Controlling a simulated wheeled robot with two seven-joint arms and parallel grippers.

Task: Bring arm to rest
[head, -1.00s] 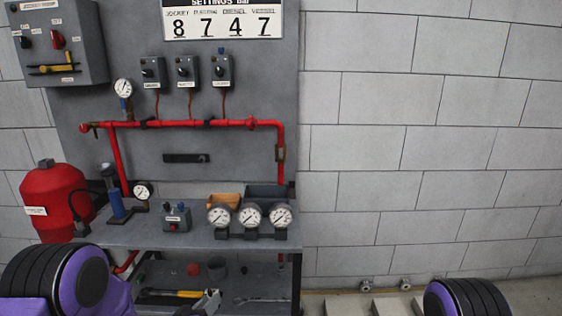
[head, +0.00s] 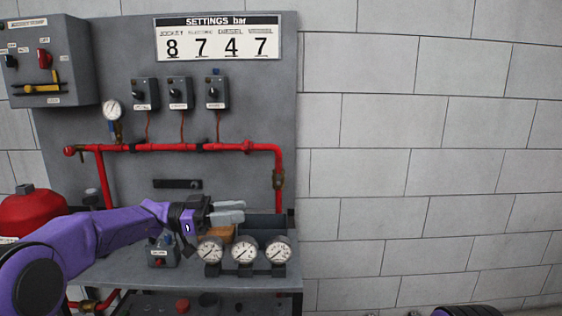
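My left arm reaches in from the left, purple and black. Its gripper (head: 230,211) has two pale grey fingers pointing right, above the back of the bench, close to an orange-brown bin (head: 218,235) and behind the gauges in the picture. The fingers lie near each other; whether there is a gap between them is unclear. I see nothing held in them. My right gripper is out of view; only a bit of my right arm shows at the bottom right edge.
Three round gauges (head: 243,250) stand along the bench front (head: 195,284), with a small grey switch box (head: 163,251) to their left. A dark bin (head: 265,225) sits behind them. Red piping (head: 180,147) runs across the panel. A red tank (head: 32,212) is at left. The wall side at right is clear.

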